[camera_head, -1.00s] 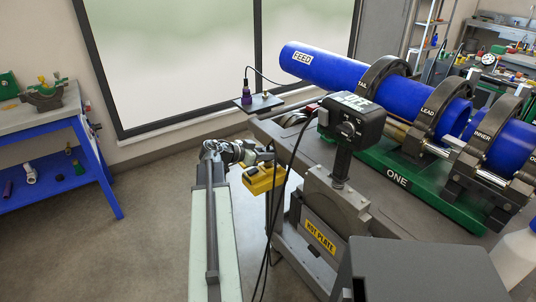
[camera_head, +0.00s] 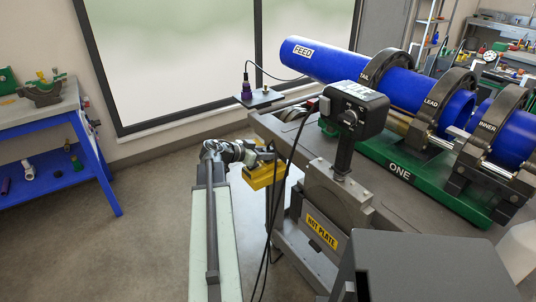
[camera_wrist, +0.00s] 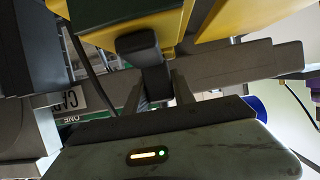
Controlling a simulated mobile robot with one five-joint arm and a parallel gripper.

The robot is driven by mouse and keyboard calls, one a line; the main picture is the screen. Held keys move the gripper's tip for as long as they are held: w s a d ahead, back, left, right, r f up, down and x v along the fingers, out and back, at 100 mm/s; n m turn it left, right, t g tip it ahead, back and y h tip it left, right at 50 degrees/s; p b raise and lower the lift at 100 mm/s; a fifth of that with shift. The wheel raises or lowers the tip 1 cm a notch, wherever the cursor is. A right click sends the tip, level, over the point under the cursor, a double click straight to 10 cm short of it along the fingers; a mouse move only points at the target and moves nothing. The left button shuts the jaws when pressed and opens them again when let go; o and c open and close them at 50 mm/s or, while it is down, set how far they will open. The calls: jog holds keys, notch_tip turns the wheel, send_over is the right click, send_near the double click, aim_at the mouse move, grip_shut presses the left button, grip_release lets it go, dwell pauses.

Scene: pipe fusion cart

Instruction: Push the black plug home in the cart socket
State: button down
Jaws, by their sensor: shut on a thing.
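My gripper (camera_wrist: 158,92) is shut on the black plug (camera_wrist: 155,78), whose dark body shows between the two fingers in the wrist view. In that view the plug reaches up to the yellow socket box (camera_wrist: 115,15) on the cart. I cannot tell whether it is inside the socket or how deep. In the head view my gripper (camera_head: 268,155) is at the upper edge of the yellow box (camera_head: 262,178), on the cart's left side. The plug is hidden there by my gripper.
Black cables (camera_head: 285,190) hang just right of my gripper. The cart carries a hot plate unit (camera_head: 322,230), a black control box (camera_head: 355,108) and a blue pipe (camera_head: 345,65) in clamps. A blue bench (camera_head: 55,125) stands left. The floor between is clear.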

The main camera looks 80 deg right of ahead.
jog(key=shift+f+b, duration=0.3)
dwell(0.5)
jog(key=c, duration=1)
grip_release()
jog(key=shift+o, duration=0.2)
jog(key=p+v, duration=0.3)
jog(key=v, duration=0.4)
jog(key=shift+w+a+r, duration=0.15)
jog(key=shift+w+a, duration=0.05)
jog(key=shift+a, duration=0.05)
